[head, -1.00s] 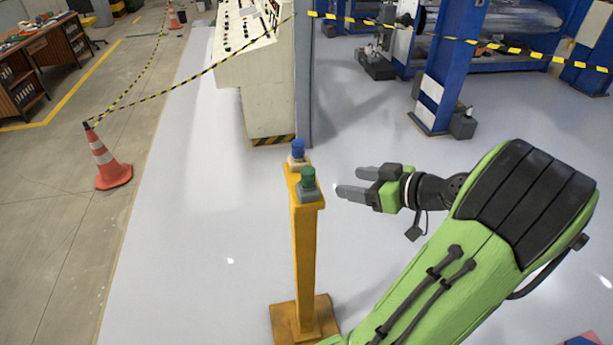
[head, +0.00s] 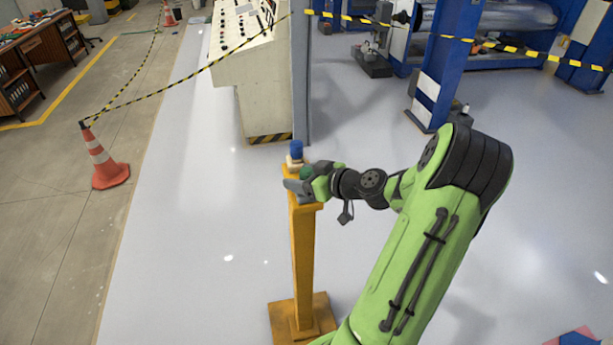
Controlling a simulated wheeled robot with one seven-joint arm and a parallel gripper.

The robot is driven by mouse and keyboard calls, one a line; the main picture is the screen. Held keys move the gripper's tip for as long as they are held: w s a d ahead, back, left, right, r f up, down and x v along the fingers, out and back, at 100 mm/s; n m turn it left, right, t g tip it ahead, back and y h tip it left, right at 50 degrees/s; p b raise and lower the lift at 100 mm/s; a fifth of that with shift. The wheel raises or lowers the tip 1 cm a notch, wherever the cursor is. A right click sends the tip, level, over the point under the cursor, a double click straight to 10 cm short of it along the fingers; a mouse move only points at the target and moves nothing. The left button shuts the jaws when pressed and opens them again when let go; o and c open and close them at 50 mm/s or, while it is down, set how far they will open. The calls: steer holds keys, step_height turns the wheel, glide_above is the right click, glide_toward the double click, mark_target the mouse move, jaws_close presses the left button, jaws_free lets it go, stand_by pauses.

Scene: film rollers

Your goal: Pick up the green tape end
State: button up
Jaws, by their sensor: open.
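The green tape end (head: 305,172) stands on top of the yellow post, mostly covered by my gripper. My gripper (head: 303,178) reaches in from the right at its height. Its grey fingers are open, with the near finger in front of the green piece and the other partly hidden behind it. I cannot tell whether the fingers touch it. A similar blue tape end (head: 296,149) stands just behind on a pale base.
The yellow post (head: 303,255) rises from a square foot on the floor. A control console (head: 262,95) and a blue machine frame (head: 437,80) stand behind. An orange cone (head: 103,160) holds striped tape at left. The grey floor around the post is clear.

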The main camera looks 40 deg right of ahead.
steer(key=shift+s, duration=0.1)
steer(key=shift+c, duration=1)
jaws_close()
step_height(320, 180, up, 10)
steer(key=shift+s+r+p, duration=0.1)
steer(key=shift+r+p, duration=0.05)
steer(key=shift+p, duration=0.25)
steer(key=shift+w, duration=0.2)
